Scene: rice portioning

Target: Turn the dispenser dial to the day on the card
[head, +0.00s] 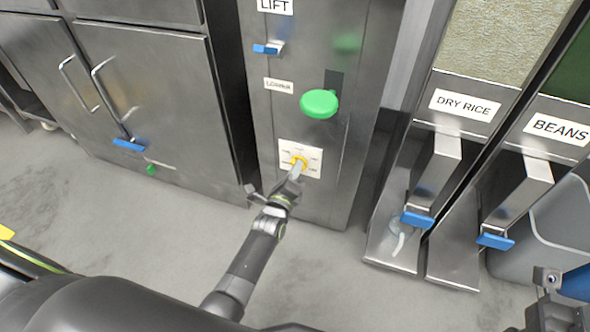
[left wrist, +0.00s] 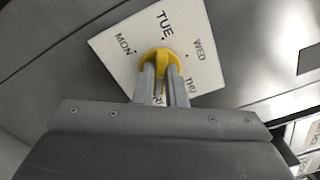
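The yellow dial (head: 299,161) sits on a white plate (head: 314,168) low on the steel dispenser front. In the left wrist view the dial (left wrist: 158,55) is surrounded by the plate's day labels MON, TUE, WED and THU; another label is partly hidden behind the fingers. My left gripper (head: 294,175) reaches the dial from below. Its fingers (left wrist: 160,77) lie on both sides of the dial's yellow grip and appear closed on it. Which day the dial points to is hard to tell. No card is seen. Part of my right arm (head: 547,306) shows at the lower right; its fingers are not seen.
Above the dial are a green knob (head: 319,103) and a blue lever (head: 268,49) under a LIFT label. To the right stand DRY RICE (head: 465,105) and BEANS (head: 557,128) chutes with blue handles. Steel cabinets (head: 150,90) stand left.

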